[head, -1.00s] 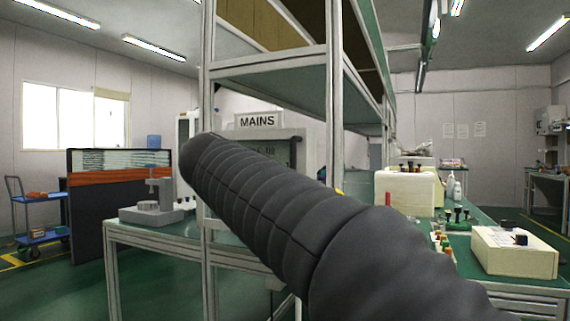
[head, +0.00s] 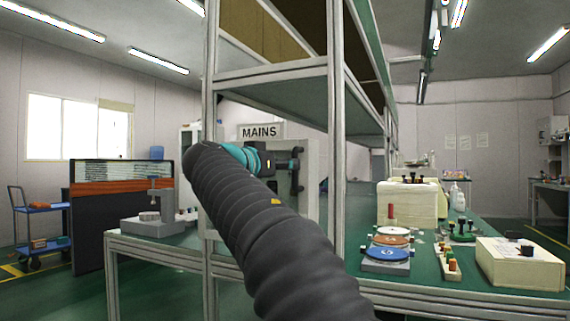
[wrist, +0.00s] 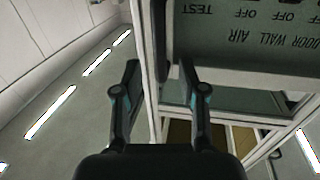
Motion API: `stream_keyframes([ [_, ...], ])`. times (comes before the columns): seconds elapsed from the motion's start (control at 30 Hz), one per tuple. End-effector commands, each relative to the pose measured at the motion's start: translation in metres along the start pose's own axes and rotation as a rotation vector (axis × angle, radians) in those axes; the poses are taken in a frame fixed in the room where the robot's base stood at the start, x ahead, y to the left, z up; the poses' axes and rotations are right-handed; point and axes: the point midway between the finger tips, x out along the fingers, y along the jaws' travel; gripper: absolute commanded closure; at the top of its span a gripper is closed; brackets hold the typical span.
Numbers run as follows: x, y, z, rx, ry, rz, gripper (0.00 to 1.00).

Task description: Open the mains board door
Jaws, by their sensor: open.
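A dark upright bar (wrist: 160,40), which looks like the door handle, stands along the edge of that face.
A metal post (head: 336,130) of the shelf frame stands just right of my gripper. The green bench (head: 420,268) at right holds lapping discs (head: 387,253) and boxes. A grey press (head: 152,215) stands on the left bench end. A blue trolley (head: 40,225) stands far left.

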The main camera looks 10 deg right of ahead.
Motion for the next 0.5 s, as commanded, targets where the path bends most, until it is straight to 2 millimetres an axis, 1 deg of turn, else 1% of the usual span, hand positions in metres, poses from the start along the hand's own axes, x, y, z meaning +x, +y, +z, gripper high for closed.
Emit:
stream_keyframes([
  [0.03, 0.01, 0.0, -0.001, -0.001, -0.001, 0.003, 0.59],
  [0.2, 0.034, -0.001, -0.001, -0.001, -0.001, 0.001, 0.59],
  [0.33, 0.044, -0.001, 0.0, 0.0, -0.001, 0.0, 0.59],
  [0.5, 0.049, -0.001, 0.0, 0.0, -0.001, -0.002, 0.59],
])
